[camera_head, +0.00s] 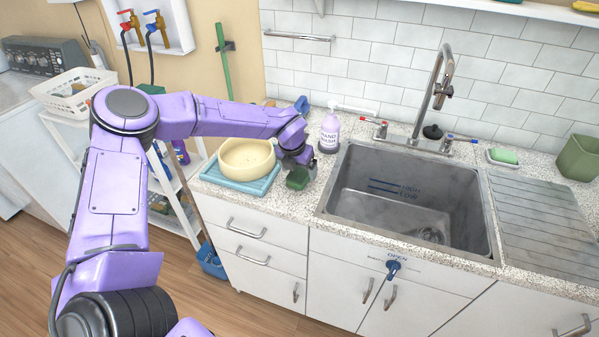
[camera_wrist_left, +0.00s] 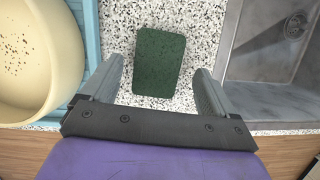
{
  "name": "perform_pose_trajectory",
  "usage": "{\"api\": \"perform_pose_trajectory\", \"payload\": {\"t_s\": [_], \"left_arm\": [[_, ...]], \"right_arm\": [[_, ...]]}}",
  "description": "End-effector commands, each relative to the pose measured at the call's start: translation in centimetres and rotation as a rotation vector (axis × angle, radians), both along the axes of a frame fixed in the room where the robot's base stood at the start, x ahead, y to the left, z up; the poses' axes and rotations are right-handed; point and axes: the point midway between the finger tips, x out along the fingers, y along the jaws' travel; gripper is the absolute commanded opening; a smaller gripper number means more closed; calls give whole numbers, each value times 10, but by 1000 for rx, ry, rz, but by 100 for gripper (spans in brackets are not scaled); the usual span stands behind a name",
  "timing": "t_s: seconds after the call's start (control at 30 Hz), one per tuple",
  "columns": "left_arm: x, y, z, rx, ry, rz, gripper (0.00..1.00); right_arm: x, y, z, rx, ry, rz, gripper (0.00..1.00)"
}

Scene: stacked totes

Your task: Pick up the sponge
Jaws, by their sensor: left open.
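A dark green sponge (camera_head: 297,179) lies on the speckled counter between the bowl and the sink. In the left wrist view the sponge (camera_wrist_left: 159,62) lies flat, its near part between the two finger tips. My left gripper (camera_head: 298,168) is over the sponge, pointing down. In the left wrist view my left gripper (camera_wrist_left: 160,80) is open, with one finger on each side of the sponge and speckled counter showing in both gaps. The exact height of the fingers above the counter cannot be told. My right gripper is not in view.
A cream bowl (camera_head: 246,158) on a blue mat (camera_head: 211,176) stands left of the sponge. A hand soap bottle (camera_head: 330,130) stands behind. The metal sink (camera_head: 345,166) is right of it. A lighter green sponge (camera_head: 503,155) rests in a dish farther right.

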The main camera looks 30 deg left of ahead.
Motion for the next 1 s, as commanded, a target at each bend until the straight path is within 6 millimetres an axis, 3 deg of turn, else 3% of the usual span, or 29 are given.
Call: {"api": "perform_pose_trajectory", "payload": {"t_s": [0.17,0.37,0.53,0.57,1.0], "left_arm": [[5,3,-19,1,2,3,88],[5,4,-21,0,-1,4,88],[5,4,-21,1,0,4,36],[5,4,-21,0,0,4,31],[5,4,-20,1,0,4,29]], "right_arm": [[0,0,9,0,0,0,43],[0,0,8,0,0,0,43],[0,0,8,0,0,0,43],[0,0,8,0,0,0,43],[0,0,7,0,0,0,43]]}}
